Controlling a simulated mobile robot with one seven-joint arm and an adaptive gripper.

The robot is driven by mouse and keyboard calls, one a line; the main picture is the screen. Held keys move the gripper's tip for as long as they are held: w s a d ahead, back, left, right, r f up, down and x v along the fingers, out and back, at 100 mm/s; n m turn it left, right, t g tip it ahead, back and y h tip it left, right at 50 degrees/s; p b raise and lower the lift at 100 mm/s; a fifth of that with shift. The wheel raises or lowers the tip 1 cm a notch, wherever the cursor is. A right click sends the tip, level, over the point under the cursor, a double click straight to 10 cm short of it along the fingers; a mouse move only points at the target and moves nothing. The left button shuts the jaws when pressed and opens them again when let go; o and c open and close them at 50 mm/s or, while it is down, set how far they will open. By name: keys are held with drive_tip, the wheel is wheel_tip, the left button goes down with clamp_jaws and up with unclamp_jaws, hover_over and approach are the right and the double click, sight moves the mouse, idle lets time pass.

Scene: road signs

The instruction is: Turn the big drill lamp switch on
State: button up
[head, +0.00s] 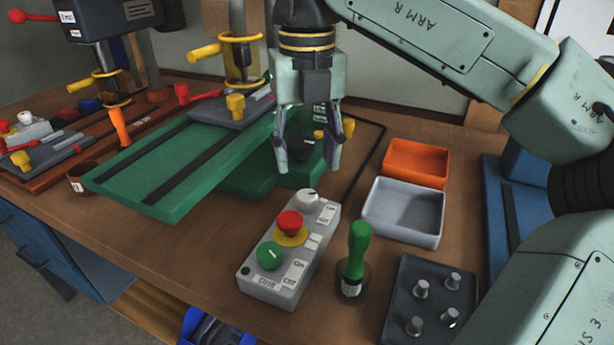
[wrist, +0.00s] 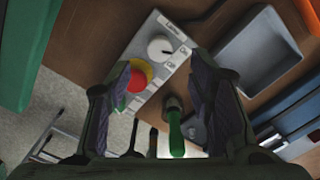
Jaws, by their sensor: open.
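The grey control box (head: 262,283) of the big drill lies on the bench in the head view. At its far end is a white round knob (head: 307,198); a red button (head: 289,224) on a yellow ring and a green knob (head: 269,256) sit nearer. In the wrist view the white knob (wrist: 160,49) shows beside labels, one reading "Lamp", with "On" and "Off" marks. My gripper (head: 309,165) is open and empty, pointing down above and behind the box. In the wrist view its fingers (wrist: 168,95) partly cover the red button (wrist: 137,82).
A green drill base (head: 180,170) stands behind the box. A grey tray (head: 402,211) and an orange tray (head: 415,163) lie to its right. A green-handled tool (head: 357,255) stands close to the box's right side, near a dark block with metal pegs (head: 428,300).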

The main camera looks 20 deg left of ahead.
drive_tip(key=shift+r, duration=2.6)
